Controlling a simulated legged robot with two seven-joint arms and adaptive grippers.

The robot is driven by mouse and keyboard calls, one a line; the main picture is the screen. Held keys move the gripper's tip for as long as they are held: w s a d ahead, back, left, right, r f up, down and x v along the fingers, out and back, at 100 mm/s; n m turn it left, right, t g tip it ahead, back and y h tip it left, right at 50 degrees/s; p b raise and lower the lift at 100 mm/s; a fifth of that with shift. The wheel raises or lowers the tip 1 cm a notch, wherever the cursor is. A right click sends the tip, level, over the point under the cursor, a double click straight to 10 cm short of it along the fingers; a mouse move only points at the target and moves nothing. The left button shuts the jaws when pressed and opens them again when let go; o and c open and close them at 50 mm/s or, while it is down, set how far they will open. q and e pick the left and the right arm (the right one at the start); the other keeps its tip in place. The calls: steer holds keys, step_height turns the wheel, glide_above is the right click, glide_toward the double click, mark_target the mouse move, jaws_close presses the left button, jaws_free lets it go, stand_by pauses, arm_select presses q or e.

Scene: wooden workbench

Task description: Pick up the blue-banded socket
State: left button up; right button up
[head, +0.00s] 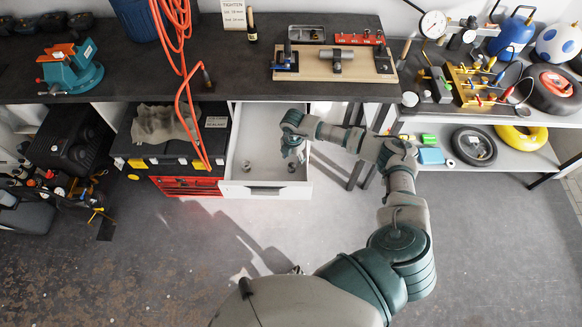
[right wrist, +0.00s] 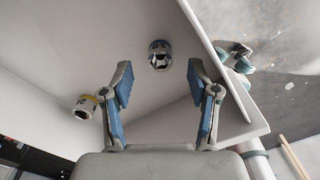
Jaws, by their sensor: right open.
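In the right wrist view, a shiny metal socket (right wrist: 159,55) with a dark bluish band stands on the drawer floor. It lies beyond the fingertips, near the middle of the gap between them. A second socket (right wrist: 84,106) with a yellow band stands lower left, outside the left finger. My right gripper (right wrist: 160,76) is open and empty, over the drawer. In the head view my right gripper (head: 293,153) reaches down into the open white drawer (head: 262,190). A small metal socket (head: 247,166) shows to its left; its band is too small to tell. My left gripper is not in view.
The drawer's wall (right wrist: 222,75) rises close to the right finger. The workbench top (head: 225,88) overhangs the drawer's back. A red toolbox (head: 187,187) stands left of the drawer and a shelf (head: 510,160) stands at the right. Orange hose (head: 181,110) hangs at the left.

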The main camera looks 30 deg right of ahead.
mark_target(293, 165)
step_height(293, 165, down, 5)
steer(key=shift+r+p, duration=0.1)
steer(key=shift+p, duration=0.2)
steer(key=shift+a+f, duration=0.15)
steer(key=shift+f, duration=0.2)
steer(key=shift+a, duration=0.1)
steer(key=shift+r, duration=0.1)
steer(key=shift+c, duration=0.2)
steer(key=c, duration=0.4)
jaws_close()
steer(key=shift+d, duration=0.2)
